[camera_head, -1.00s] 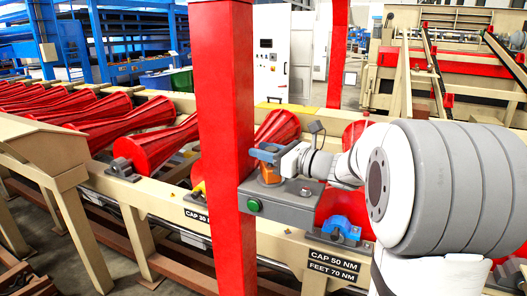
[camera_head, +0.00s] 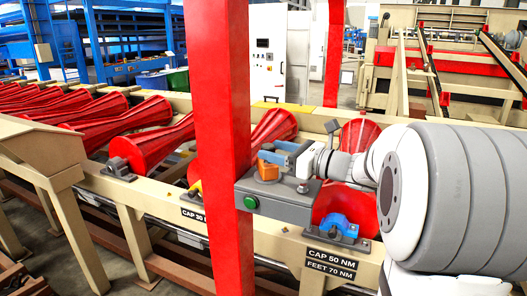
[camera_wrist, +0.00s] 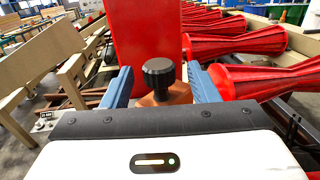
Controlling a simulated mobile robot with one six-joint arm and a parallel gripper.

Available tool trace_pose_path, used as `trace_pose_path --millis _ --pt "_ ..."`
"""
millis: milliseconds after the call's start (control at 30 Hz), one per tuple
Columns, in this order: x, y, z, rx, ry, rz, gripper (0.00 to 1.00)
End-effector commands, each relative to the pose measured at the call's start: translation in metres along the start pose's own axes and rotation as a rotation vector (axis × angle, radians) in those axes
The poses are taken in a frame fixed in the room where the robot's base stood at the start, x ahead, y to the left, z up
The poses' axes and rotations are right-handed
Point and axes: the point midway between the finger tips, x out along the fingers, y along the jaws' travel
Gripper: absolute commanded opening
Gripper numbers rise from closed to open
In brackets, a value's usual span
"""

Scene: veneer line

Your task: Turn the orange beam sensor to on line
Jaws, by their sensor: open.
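The orange beam sensor (camera_head: 268,170) sits on top of a grey box (camera_head: 279,207) with a green button, right beside the red post. My gripper (camera_head: 269,155) is at the sensor, coming from the right, with its blue fingers partly behind the orange body in the head view. In the wrist view the open blue fingers (camera_wrist: 158,85) stand left and right of the orange sensor (camera_wrist: 178,95). A black round knob (camera_wrist: 158,72) shows between them, in front of the orange part. Contact between fingers and sensor cannot be told. The sensor's pointing direction is unclear.
The red post (camera_head: 222,120) rises close to the left of the sensor; it also fills the upper middle of the wrist view (camera_wrist: 143,35). Red tapered rollers (camera_head: 150,140) lie along the beige conveyor frame behind. A blue bearing block (camera_head: 338,227) sits below right.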

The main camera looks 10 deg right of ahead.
Motion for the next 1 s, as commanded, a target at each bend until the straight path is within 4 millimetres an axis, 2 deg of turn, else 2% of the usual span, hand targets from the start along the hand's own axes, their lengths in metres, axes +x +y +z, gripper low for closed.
trace_pose_path --millis 100,300,667,800,1000 --pt "-0.019 -0.001 -0.001 -0.002 0.0 -0.003 0.54" --pt "-0.033 0.0 0.0 0.0 0.0 0.0 0.54" --pt "-0.032 -0.002 0.004 0.001 0.003 0.02 0.54" --pt "-0.03 -0.01 0.008 0.003 0.006 0.115 0.54" --pt "-0.029 -0.014 0.004 0.001 0.001 0.216 0.54"
